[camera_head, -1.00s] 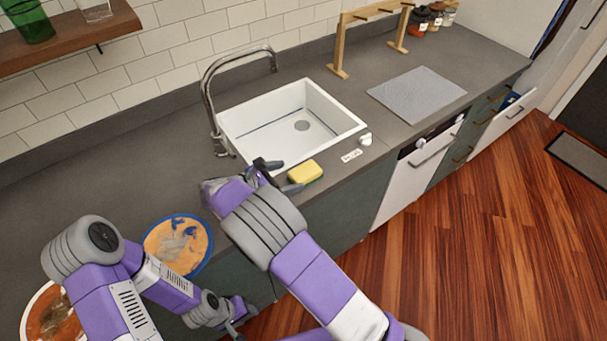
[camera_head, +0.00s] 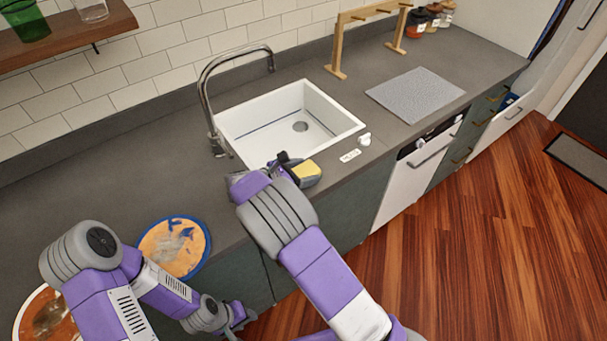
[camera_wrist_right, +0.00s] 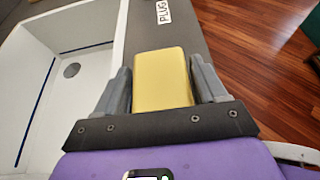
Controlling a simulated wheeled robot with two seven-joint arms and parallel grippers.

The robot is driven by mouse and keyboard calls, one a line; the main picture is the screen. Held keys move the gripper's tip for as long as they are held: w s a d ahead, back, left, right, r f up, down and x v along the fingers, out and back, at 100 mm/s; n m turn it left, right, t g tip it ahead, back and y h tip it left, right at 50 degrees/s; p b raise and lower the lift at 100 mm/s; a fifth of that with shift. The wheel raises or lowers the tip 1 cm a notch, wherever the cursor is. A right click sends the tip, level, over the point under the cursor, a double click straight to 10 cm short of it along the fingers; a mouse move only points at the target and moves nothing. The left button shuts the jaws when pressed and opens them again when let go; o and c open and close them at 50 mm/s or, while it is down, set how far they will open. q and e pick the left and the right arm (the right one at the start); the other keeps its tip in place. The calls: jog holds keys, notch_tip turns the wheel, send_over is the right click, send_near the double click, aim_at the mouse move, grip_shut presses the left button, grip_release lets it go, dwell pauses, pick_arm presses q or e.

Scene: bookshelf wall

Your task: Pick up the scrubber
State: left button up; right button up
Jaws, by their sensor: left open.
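The scrubber is a yellow sponge (camera_head: 305,169) with a darker underside, on the grey counter at the sink's front edge. In the right wrist view its yellow top (camera_wrist_right: 162,80) lies between the two fingers. My right gripper (camera_head: 300,168) is open around it, one finger on each side; a thin gap shows at the left finger, and the right finger is very close or touching. The sponge's near end is partly hidden by the gripper. My left gripper (camera_head: 238,318) is open and low in front of the cabinets, far from the scrubber.
The white sink (camera_head: 250,139) is just behind the scrubber, with a tall faucet (camera_head: 207,100) at its left. A white knob (camera_head: 364,139) and a small label lie to the right. Round plates (camera_head: 175,248) sit at the counter's left front. A grey mat (camera_head: 415,93) lies further right.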

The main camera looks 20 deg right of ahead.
aim_at(303, 171)
jog(key=c, duration=0.6)
notch_tip(303, 171, up, 10)
jog(key=shift+p, duration=1.25)
